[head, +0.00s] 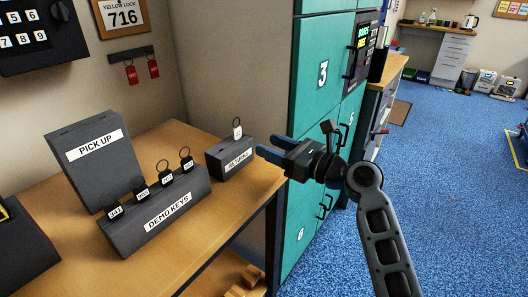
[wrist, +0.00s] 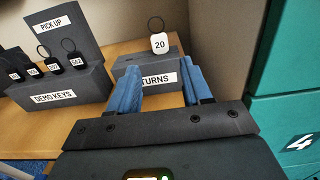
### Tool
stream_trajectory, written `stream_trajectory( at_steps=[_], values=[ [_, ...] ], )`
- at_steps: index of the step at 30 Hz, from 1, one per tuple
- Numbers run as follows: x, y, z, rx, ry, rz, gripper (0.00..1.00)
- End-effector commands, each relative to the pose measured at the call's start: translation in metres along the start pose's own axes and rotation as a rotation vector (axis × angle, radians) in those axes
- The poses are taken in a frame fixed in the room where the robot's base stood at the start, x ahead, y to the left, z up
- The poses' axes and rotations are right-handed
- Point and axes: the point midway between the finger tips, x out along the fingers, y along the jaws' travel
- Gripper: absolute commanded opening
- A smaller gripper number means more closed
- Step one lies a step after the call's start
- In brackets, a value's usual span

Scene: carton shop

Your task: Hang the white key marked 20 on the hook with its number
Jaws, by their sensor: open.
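The white key marked 20 (wrist: 160,42) stands upright in the dark box labelled RETURNS (wrist: 123,67), its black ring on top. In the head view the white key (head: 237,131) shows small on the RETURNS box (head: 222,161) at the table's right end. My gripper (head: 268,148) is open and empty, just right of that box. In the wrist view its two blue fingers (wrist: 158,84) point at the box, with the key beyond them and above. The hook numbered 20 is not visible in either view.
The DEMO KEYS box (head: 155,217) holds several black keys, left of RETURNS. The PICK UP box (head: 88,155) stands behind it. Two red tags (head: 142,71) hang on a wall rail. Teal lockers (head: 312,110) stand close behind my gripper. Blue floor is open at right.

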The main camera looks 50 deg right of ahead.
Motion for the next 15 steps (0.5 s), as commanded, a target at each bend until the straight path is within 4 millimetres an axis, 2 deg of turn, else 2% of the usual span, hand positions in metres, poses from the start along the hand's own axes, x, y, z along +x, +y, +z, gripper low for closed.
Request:
stream_trajectory(
  at_steps=[5,15],
  values=[
    [0.011,0.000,-0.002,0.000,0.001,0.001,0.49],
    [0.047,0.001,-0.002,-0.002,0.000,0.002,0.49]
  ],
)
